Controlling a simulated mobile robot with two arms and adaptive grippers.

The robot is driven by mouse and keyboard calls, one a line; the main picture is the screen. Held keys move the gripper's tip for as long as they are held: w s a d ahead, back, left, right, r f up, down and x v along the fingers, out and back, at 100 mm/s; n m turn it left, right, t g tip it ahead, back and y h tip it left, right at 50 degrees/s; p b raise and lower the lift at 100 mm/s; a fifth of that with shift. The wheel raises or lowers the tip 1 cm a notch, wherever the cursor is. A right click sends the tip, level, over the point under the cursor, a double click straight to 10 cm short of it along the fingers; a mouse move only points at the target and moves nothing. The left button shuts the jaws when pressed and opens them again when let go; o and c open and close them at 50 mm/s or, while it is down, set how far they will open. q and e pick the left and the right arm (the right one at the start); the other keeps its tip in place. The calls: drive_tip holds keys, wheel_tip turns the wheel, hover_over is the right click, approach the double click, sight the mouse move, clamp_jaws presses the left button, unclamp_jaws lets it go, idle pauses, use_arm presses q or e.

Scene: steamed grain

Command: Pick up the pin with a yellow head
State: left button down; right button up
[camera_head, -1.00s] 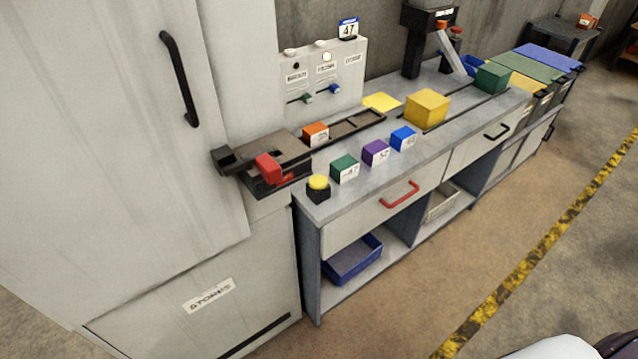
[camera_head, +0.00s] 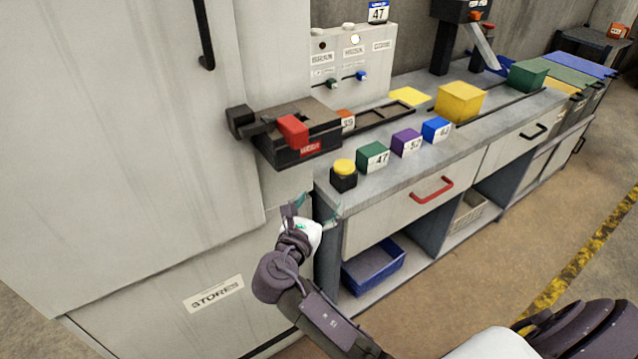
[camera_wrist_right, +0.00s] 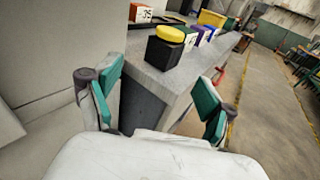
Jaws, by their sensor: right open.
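The yellow-headed pin (camera_head: 344,168) has a round yellow top on a black square base. It stands upright at the near left corner of the grey workbench (camera_head: 333,199). It also shows near the top middle of the right wrist view (camera_wrist_right: 170,34). My right gripper (camera_head: 318,208) is open and empty, in front of the bench corner and apart from the pin. In the right wrist view its teal finger pads (camera_wrist_right: 158,88) are spread wide, with the pin beyond them. My left gripper is not in view.
Green (camera_head: 372,157), purple (camera_head: 406,142) and blue (camera_head: 436,130) numbered blocks stand in a row right of the pin. A dark device with a red block (camera_head: 292,131) sits behind left. A tall pale cabinet (camera_head: 120,150) closes the left side. A red drawer handle (camera_head: 433,190) protrudes below.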

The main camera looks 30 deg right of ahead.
sight(341, 169)
drive_tip(key=shift+h, duration=0.3)
drive_tip(key=w+d, duration=0.1)
drive_tip(key=d, duration=0.1)
drive_tip(key=w+d+r, duration=0.1)
drive_tip(key=w+d, duration=0.2)
drive_tip(key=d, duration=0.1)
drive_tip(key=shift+w+d+r, duration=0.2)
drive_tip(key=shift+w+r, duration=0.15)
drive_tip(key=x, duration=0.5)
drive_tip(key=shift+d+f+p, duration=0.1)
drive_tip(key=shift+d+p, duration=0.25)
drive_tip(key=shift+d, duration=0.1)
drive_tip(key=c, duration=1.4)
drive_tip(key=shift+o, duration=0.2)
